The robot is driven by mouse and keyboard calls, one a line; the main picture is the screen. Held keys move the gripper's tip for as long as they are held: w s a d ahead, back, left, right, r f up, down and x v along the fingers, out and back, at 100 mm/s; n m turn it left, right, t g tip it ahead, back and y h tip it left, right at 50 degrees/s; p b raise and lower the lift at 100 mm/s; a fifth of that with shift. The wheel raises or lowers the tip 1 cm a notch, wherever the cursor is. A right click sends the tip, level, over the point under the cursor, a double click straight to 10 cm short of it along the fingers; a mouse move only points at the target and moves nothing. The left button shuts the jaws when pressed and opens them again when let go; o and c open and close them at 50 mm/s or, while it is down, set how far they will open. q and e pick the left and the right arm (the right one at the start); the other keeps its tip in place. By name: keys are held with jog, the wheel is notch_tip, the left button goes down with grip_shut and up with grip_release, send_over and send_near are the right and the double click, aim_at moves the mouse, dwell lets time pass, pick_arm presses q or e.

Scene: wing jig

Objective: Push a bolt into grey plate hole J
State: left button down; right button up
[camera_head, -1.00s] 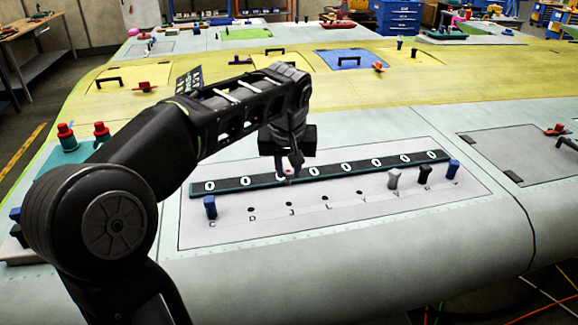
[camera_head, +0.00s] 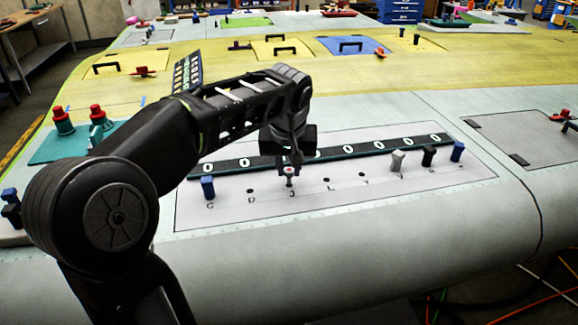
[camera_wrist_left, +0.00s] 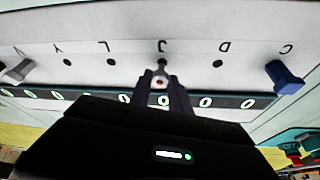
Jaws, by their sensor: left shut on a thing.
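The grey plate (camera_head: 330,205) lies on the near wing panel with a row of lettered holes. My left gripper (camera_head: 289,176) points down over the letter J and is shut on a small grey bolt (camera_head: 289,183) with a reddish spot. In the left wrist view, the bolt (camera_wrist_left: 160,76) sits between the fingers (camera_wrist_left: 160,88), its far end at the J hole below the letter J (camera_wrist_left: 162,48). The gripper and bolt hide the hole, so I cannot tell how far in the bolt is. My right gripper is not in view.
A dark strip with white rings (camera_head: 345,152) lies behind the hole row. A blue bolt (camera_head: 208,187) stands at C. A grey bolt (camera_head: 397,160), a black one (camera_head: 428,155) and another blue one (camera_head: 457,151) stand at the right. The D hole (camera_head: 250,190) is empty.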

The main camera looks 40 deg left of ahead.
pick_arm(q)
jog(key=shift+f, duration=0.1)
dwell(0.4)
jog(key=shift+f+b, duration=1.1)
jog(key=shift+b, duration=0.05)
jog(key=c, duration=1.1)
grip_release()
jog(key=shift+c, duration=0.2)
jog(key=shift+r, duration=0.15)
jog(key=v, duration=0.7)
jog(key=shift+s+r, duration=0.2)
jog(key=shift+r, duration=0.05)
